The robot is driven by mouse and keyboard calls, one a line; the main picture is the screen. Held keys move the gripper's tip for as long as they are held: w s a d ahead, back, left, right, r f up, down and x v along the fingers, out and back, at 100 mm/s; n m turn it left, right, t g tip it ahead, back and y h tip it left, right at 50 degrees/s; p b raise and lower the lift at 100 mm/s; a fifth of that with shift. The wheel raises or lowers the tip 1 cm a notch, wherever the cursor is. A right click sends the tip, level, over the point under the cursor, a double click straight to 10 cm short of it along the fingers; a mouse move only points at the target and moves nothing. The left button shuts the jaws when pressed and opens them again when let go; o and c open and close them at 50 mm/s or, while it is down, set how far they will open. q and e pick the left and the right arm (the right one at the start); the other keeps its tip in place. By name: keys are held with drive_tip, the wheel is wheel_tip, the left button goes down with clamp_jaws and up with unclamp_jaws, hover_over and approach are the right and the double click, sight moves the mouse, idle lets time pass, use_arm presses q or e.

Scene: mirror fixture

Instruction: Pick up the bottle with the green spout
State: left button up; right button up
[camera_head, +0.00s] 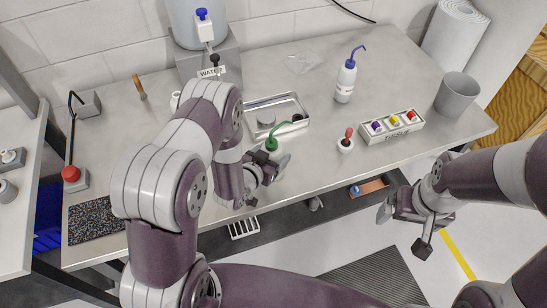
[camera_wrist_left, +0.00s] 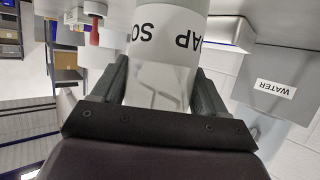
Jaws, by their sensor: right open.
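The bottle with the green spout (camera_head: 271,144) is at the front middle of the bench in the head view; its lower part is hidden behind my left gripper (camera_head: 266,176). In the left wrist view a white bottle (camera_wrist_left: 165,75) labelled SOAP appears upside down between the two dark fingers (camera_wrist_left: 160,92). The fingers lie against both of its sides, with no clear gap. I cannot tell whether its base touches the bench. My right gripper (camera_head: 404,228) is open and empty, off the front edge of the bench at the right.
A metal tray (camera_head: 298,103) lies behind the green spout. A water dispenser (camera_head: 203,30) is at the back.

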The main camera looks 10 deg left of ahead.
drive_tip(key=shift+w+d+f, duration=0.1)
drive_tip(key=shift+w+f, duration=0.1)
drive_tip(key=shift+w, duration=0.35)
